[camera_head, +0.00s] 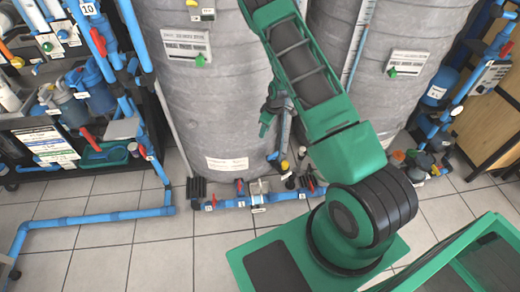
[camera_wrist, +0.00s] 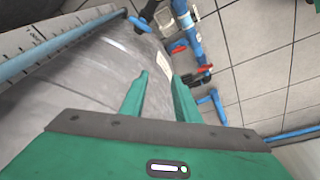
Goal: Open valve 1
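A low blue pipe run (camera_head: 275,198) lies along the floor in front of the grey tank, with several small red-handled valves on it. A red valve handle (camera_head: 238,187) stands near its left part, and another red handle (camera_head: 311,183) is farther right. Small white number tags (camera_head: 208,207) sit on the pipe; I cannot read surely which is 1. The wrist view shows two red handles, one nearer (camera_wrist: 204,69) and one farther (camera_wrist: 178,50). My gripper (camera_wrist: 158,78) is open and empty, with its green fingers apart. In the head view my gripper (camera_head: 267,122) is beside the tank, above the pipe.
Large grey tanks (camera_head: 205,95) stand behind the pipe run. A rack of blue pipes and filters (camera_head: 75,85) is at the left, with a blue pipe (camera_head: 95,218) running over the floor. More piping (camera_head: 440,110) is at the right. The tiled floor (camera_head: 150,255) in front is mostly clear.

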